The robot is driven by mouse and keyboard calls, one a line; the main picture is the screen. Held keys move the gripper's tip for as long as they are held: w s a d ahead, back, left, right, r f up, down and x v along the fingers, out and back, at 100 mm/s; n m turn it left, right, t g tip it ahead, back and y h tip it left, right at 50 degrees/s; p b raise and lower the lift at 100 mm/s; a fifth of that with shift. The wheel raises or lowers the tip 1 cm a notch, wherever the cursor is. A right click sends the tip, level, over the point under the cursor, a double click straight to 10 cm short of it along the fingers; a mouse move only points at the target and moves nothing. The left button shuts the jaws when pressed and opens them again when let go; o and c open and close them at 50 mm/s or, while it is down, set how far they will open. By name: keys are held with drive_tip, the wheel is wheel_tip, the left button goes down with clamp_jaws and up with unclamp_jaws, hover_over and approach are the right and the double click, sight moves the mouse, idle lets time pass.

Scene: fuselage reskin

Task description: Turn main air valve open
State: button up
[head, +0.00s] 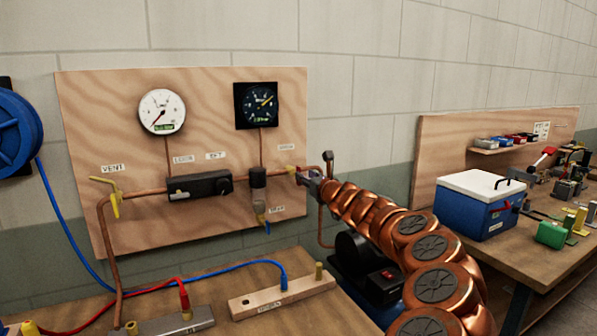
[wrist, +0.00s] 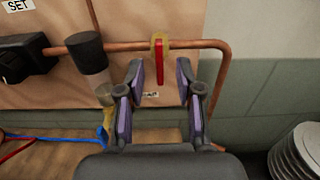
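The main air valve appears to be the small yellow valve with a red lever on the copper pipe, at the right of the plywood panel (head: 190,85). In the wrist view its yellow body (wrist: 155,43) sits on the pipe and its red lever (wrist: 160,65) hangs down across the pipe. My gripper (wrist: 162,72) is open, with one finger on each side of the lever's lower end and gaps on both sides. In the head view my gripper (head: 308,179) is at the panel's right edge, partly hiding the valve.
The copper pipe (wrist: 205,43) bends down on the right. A black filter with a clear bowl (head: 258,188) hangs left of the valve. A yellow vent valve (head: 113,198) is at far left. A blue cooler (head: 478,205) stands on the right bench.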

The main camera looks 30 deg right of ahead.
sight(299, 185)
drive_tip(key=shift+w+d+p, duration=0.15)
drive_tip(key=shift+w+p, duration=0.8)
drive_tip(key=shift+w, duration=1.9)
drive_tip(key=shift+c, duration=0.3)
clamp_jaws()
